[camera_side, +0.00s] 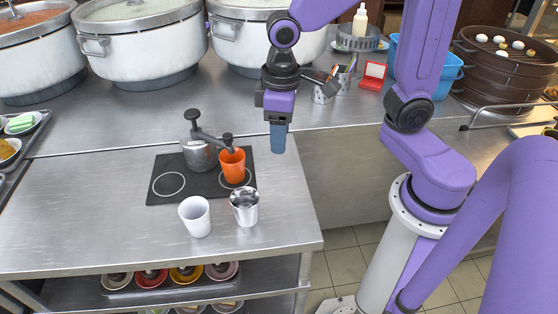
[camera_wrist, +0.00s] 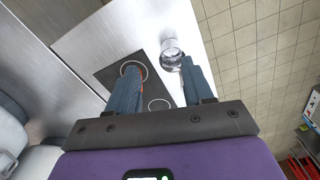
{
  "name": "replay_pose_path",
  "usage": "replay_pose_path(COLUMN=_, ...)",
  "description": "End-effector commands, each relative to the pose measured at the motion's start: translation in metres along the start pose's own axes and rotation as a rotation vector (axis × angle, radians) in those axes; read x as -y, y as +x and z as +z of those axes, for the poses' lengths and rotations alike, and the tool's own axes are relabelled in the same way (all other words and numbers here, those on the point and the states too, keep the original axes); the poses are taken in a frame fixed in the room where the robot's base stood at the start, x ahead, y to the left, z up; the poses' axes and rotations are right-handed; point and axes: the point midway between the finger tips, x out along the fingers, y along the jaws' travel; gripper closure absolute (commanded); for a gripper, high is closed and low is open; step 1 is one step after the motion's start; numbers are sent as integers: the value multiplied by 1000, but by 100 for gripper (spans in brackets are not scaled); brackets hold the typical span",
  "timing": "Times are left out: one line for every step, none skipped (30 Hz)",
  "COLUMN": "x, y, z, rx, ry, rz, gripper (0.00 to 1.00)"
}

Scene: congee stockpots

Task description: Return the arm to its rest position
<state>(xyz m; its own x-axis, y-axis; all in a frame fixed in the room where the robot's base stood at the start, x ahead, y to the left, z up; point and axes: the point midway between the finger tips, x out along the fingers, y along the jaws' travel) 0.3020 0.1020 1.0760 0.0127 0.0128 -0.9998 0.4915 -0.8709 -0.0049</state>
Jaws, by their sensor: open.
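My gripper (camera_side: 278,150) is purple with blue fingers. In the side view it points down, raised over the right end of the steel counter (camera_side: 90,190), behind and right of the cups. In the wrist view the fingers of my gripper (camera_wrist: 160,84) stand wide apart with nothing between them. A metal cup (camera_side: 244,208) and a white cup (camera_side: 195,216) stand in front of the mat. The metal cup (camera_wrist: 172,58) shows beyond the fingertips.
Large white stockpots (camera_side: 140,45) line the back counter. Behind my gripper are metal utensil holders (camera_side: 322,94), a red box (camera_side: 373,75) and a blue basin (camera_side: 443,82). A steamer (camera_side: 505,70) stands at right. Tiled floor (camera_side: 345,262) lies right of the counter.

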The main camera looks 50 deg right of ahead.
Motion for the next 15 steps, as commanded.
replay_pose_path(x=4, y=-1, z=15, rx=-3, ry=-56, rz=-1, gripper=49)
replay_pose_path(x=7, y=-2, z=22, rx=-4, ry=-89, rz=-2, gripper=49)
replay_pose_path(x=9, y=-2, z=33, rx=-4, ry=-132, rz=-3, gripper=49)
replay_pose_path(x=12, y=-2, z=41, rx=-5, ry=-164, rz=-3, gripper=49)
replay_pose_path(x=13, y=-2, z=49, rx=-5, ry=-197, rz=-4, gripper=49)
replay_pose_path(x=16, y=-2, z=60, rx=-6, ry=-240, rz=-5, gripper=49)
replay_pose_path(x=17, y=-2, z=68, rx=-7, ry=-272, rz=-5, gripper=49)
replay_pose_path(x=18, y=-2, z=76, rx=-7, ry=-305, rz=-6, gripper=49)
replay_pose_path(x=20, y=-2, z=86, rx=-8, ry=-346, rz=-7, gripper=49)
replay_pose_path(x=21, y=-2, z=94, rx=-8, ry=-376, rz=-7, gripper=49)
replay_pose_path(x=22, y=-1, z=101, rx=-9, ry=-405, rz=-8, gripper=49)
replay_pose_path(x=23, y=-1, z=110, rx=-10, ry=-440, rz=-8, gripper=49)
replay_pose_path(x=23, y=0, z=116, rx=-10, ry=-465, rz=-9, gripper=49)
replay_pose_path(x=24, y=0, z=121, rx=-10, ry=-486, rz=-9, gripper=49)
replay_pose_path(x=24, y=0, z=128, rx=-11, ry=-512, rz=-10, gripper=49)
